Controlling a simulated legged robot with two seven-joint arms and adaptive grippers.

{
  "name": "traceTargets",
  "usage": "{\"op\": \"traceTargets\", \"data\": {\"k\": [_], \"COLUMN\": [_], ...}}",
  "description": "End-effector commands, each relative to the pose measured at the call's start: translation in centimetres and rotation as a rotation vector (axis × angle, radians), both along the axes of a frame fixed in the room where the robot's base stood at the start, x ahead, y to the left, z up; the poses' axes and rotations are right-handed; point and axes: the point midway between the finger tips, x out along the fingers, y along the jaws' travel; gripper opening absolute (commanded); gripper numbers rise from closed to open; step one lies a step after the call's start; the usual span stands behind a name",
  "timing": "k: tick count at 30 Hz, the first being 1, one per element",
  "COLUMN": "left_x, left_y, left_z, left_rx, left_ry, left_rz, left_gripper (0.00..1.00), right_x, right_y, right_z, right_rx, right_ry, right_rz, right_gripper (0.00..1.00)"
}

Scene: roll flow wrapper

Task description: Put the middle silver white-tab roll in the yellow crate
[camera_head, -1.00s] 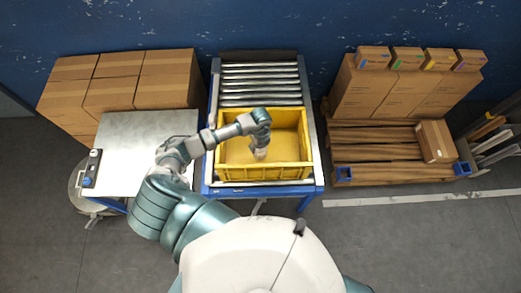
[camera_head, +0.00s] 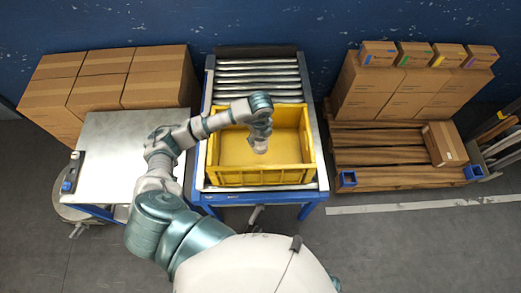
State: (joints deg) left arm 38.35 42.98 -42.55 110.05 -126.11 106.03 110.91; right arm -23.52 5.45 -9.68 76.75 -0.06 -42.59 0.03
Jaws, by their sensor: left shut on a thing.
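The yellow crate (camera_head: 262,178) stands on the near end of the roller conveyor, and its visible floor looks empty. My left arm reaches in from the left, and my left gripper (camera_head: 260,147) points down over the middle of the crate. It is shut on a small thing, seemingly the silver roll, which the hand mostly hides. I cannot make out its tab or the gap between it and the crate floor. No other rolls can be made out. My right gripper is not in view.
A bare pale table (camera_head: 125,150) stands left of the conveyor (camera_head: 257,75), with a small dark and blue device (camera_head: 70,175) at its left edge. Cardboard boxes (camera_head: 115,78) stand behind it. A pallet (camera_head: 385,155) with boxes (camera_head: 400,90) stands at the right.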

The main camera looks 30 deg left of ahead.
Motion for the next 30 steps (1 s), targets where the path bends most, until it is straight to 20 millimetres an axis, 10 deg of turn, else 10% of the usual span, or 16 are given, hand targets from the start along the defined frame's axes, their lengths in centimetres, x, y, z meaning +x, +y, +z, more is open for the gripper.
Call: {"op": "traceTargets", "data": {"k": [15, 30], "left_x": [0.0, 0.0], "left_y": [-0.1, -0.1], "left_z": [-7.5, -8.3], "left_rx": [0.0, -0.001], "left_ry": [0.001, 0.0], "left_rz": [0.0, -0.001], "left_gripper": [0.12, 0.12], "right_x": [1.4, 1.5], "right_y": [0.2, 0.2], "right_z": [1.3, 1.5], "right_rx": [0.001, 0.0], "right_ry": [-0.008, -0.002], "right_rz": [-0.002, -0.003], "right_gripper": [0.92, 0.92]}}
